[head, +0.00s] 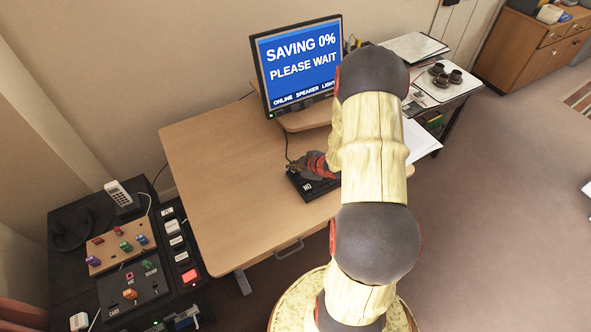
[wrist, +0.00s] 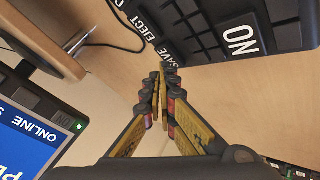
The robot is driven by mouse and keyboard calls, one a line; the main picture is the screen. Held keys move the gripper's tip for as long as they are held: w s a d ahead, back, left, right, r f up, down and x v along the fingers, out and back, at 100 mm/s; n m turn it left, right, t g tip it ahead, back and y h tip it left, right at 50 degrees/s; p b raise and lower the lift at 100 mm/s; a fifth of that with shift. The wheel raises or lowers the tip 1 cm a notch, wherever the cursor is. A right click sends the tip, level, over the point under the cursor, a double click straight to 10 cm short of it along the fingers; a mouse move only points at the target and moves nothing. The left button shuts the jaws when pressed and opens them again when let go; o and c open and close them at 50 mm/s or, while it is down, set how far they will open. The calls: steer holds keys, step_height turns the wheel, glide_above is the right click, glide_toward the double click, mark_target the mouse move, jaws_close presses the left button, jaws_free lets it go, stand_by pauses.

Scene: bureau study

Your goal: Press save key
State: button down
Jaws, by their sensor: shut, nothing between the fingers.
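The black keypad (head: 308,191) lies on the wooden desk, partly hidden by my arm in the head view. In the wrist view the keypad (wrist: 215,32) shows large dark keys with white labels, among them SAVE, EJECT and NO. The save key's label (wrist: 174,58) is right beside my fingertips. My gripper (wrist: 163,73) is shut and empty, its tips at the keypad's edge by that label. Whether they touch the key I cannot tell. In the head view my gripper (head: 304,168) is low over the keypad. The monitor (head: 297,62) reads "SAVING 0% PLEASE WAIT".
The wooden desk (head: 215,185) is clear left of the keypad. A black side table at the left carries a phone (head: 122,195), a board with coloured pieces (head: 122,246) and a red-lit button (head: 189,275). A tray with dark cups (head: 440,82) stands at the right.

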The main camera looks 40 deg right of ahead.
mark_target(294, 172)
steer(key=shift+r, duration=0.4)
steer(key=shift+r+p, duration=2.4)
steer(key=shift+r, duration=0.1)
